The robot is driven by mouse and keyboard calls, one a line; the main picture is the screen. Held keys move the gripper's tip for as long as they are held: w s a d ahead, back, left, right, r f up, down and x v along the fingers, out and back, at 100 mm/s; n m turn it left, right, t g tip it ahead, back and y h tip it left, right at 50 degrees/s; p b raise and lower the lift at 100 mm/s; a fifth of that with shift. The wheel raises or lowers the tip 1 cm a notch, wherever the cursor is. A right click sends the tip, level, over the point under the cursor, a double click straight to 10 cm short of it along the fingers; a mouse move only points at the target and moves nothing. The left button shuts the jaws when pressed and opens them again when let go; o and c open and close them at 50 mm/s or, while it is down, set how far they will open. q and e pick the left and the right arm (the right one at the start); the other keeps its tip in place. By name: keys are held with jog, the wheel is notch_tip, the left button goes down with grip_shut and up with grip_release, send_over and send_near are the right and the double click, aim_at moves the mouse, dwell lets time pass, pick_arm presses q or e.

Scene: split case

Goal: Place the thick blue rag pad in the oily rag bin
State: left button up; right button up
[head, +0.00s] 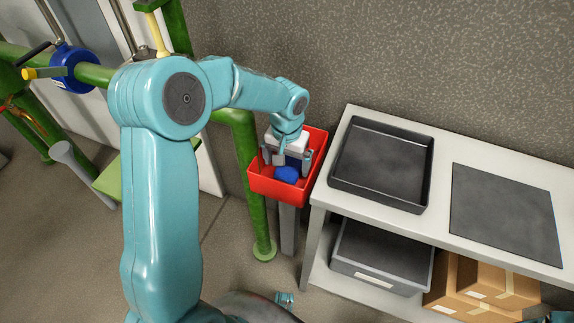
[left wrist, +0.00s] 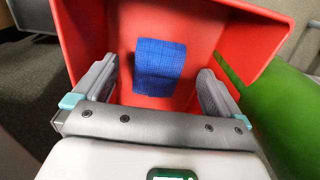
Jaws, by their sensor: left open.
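The blue rag pad (head: 287,174) lies inside the red bin (head: 262,186), low between its walls. In the left wrist view the blue woven pad (left wrist: 160,67) rests against the red inside of the bin (left wrist: 209,22). My left gripper (head: 287,158) is over the bin's opening, pointing down. Its fingers are spread, one on each side of the pad and apart from it, as the left wrist view of the gripper (left wrist: 155,88) shows. My right gripper cannot be made out.
A white bench (head: 338,192) stands right of the bin, with a black tray (head: 382,160) and a dark mat (head: 505,210) on top. A grey bin (head: 382,258) and cardboard boxes (head: 480,285) sit on its lower shelf. A green pipe (head: 257,200) stands close left of the red bin.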

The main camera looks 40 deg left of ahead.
aim_at(287, 171)
pick_arm(q)
notch_tip(287, 171, up, 9)
jog(key=p, duration=0.1)
jog(key=shift+s, duration=0.1)
dwell(0.6)
